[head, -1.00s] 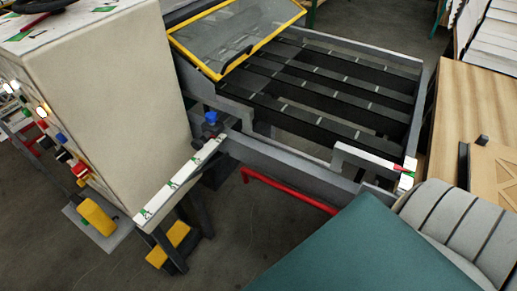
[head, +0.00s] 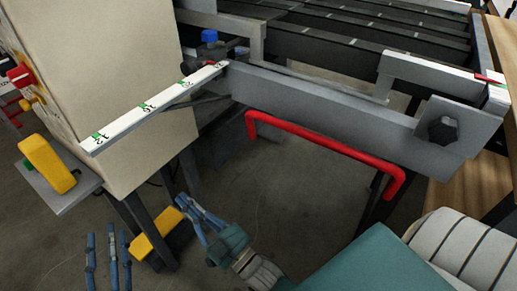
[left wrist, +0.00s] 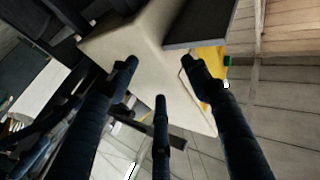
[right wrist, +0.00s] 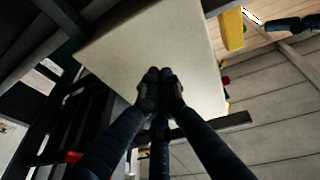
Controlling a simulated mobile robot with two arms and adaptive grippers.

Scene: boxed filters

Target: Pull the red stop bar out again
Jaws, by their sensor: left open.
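The red stop bar (head: 325,139) is a long bar with bent ends. It hangs below the front of the grey machine beam (head: 310,105), with a gap between its long part and the beam. My left gripper (head: 110,248) is at the bottom left of the head view, open and empty, far from the bar. It shows spread fingers in the left wrist view (left wrist: 160,78). My right gripper (head: 196,212) is below and left of the bar, apart from it. In the right wrist view (right wrist: 160,82) its fingertips are together with nothing visible between them.
A tall beige cabinet (head: 100,80) stands at the left, with a white marked rail (head: 155,105) along its edge. A yellow block (head: 47,163) sits on a small shelf there. A wooden surface (head: 455,197) is at the right. Floor is open below the bar.

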